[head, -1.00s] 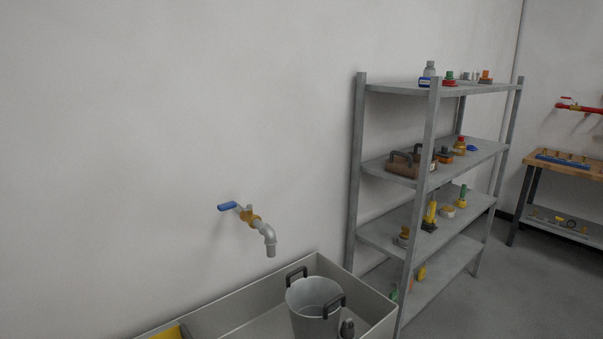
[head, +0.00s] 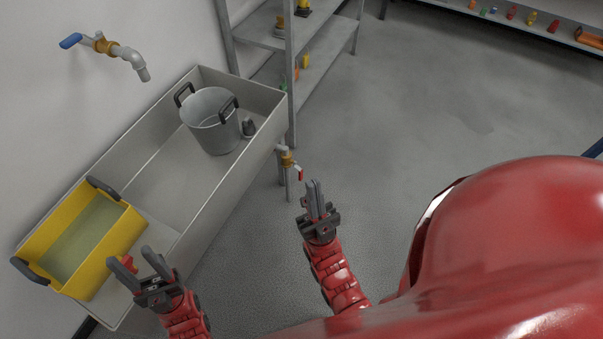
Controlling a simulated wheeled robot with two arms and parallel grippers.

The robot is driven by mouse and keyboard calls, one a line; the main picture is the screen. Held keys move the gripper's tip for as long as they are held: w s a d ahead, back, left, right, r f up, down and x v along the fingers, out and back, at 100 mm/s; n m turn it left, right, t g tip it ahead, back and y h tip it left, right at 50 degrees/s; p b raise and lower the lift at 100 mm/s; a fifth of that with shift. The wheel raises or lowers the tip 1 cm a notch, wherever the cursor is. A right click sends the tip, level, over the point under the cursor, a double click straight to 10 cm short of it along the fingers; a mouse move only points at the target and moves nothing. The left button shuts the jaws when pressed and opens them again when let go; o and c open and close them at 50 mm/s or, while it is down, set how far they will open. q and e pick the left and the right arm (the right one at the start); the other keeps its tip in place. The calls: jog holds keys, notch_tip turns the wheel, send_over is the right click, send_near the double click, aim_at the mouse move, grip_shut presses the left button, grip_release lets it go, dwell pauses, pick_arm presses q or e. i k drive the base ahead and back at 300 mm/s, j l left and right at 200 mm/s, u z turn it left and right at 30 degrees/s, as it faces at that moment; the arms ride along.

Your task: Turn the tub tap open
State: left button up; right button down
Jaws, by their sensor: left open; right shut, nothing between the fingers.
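A small brass tap (head: 287,159) with a red handle (head: 299,174) sticks out from the right end of the grey trough (head: 222,180). A second tap (head: 104,46), brass and grey with a blue lever (head: 70,41), is on the wall above the trough. A yellow tub (head: 120,238) with black handles sits at the trough's near left end. A small red piece (head: 127,262) shows at its near right corner; I cannot tell what it is. My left gripper (head: 131,256) is open around or in front of that piece. My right gripper (head: 314,187) is shut and empty, just below the red-handled tap.
A grey pot (head: 212,122) with black handles stands in the trough, with a small dark object (head: 248,127) beside it. Grey shelving (head: 290,70) stands behind the trough's right end. The floor (head: 390,110) to the right is clear.

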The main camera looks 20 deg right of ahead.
aim_at(127, 261)
jog(key=u, duration=1)
